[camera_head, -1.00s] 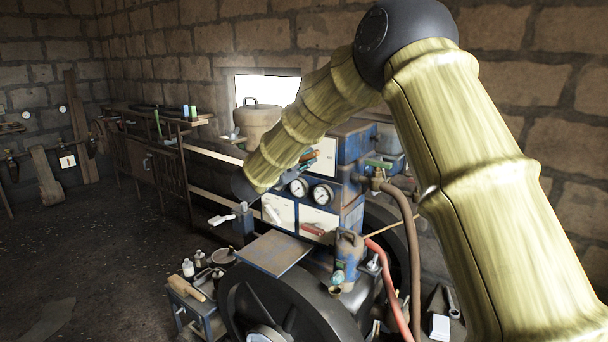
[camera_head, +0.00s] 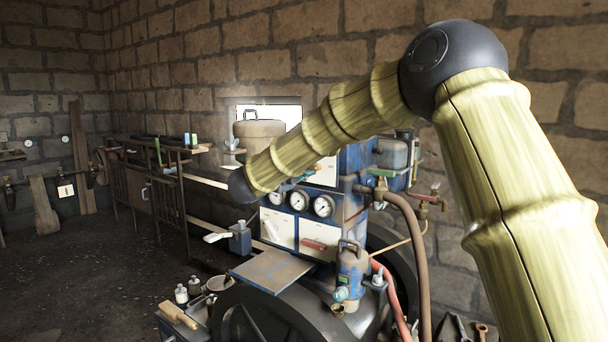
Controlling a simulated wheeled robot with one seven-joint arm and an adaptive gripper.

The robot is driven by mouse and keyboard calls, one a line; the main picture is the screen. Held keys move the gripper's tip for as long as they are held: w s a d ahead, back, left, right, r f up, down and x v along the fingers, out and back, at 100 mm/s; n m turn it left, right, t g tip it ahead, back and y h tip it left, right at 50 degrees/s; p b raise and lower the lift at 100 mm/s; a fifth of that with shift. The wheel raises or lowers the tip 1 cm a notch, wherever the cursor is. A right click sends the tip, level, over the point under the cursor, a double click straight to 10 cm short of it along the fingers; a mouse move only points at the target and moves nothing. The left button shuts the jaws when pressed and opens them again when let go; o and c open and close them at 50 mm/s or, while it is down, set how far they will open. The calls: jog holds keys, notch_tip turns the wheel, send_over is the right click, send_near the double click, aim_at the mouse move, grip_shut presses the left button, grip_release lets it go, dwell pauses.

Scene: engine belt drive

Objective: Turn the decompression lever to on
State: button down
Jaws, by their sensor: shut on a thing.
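The blue engine cabinet (camera_head: 353,168) stands in the middle with white panels and round gauges. A red lever (camera_head: 314,245) lies nearly level on its lower right white panel, and another red handle (camera_head: 314,170) shows partly beside my forearm. A pale lever (camera_head: 216,238) sticks out to the left from a small blue block (camera_head: 240,238). I cannot tell which of these is the decompression lever. My forearm reaches left across the cabinet's upper part and ends in view at a dark wrist joint.
A black flywheel (camera_head: 262,318) and a flat blue plate (camera_head: 272,268) stand in front of the cabinet. A brown hose (camera_head: 418,245) and a red hose (camera_head: 388,290) run down at the right. Open floor (camera_head: 85,275) lies left.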

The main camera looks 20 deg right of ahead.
jog(key=shift+f, duration=0.15)
jog(key=c, duration=1.4)
grip_release()
jog(key=shift+o, duration=0.2)
jog(key=v, duration=1.2)
jog(key=shift+s, duration=0.1)
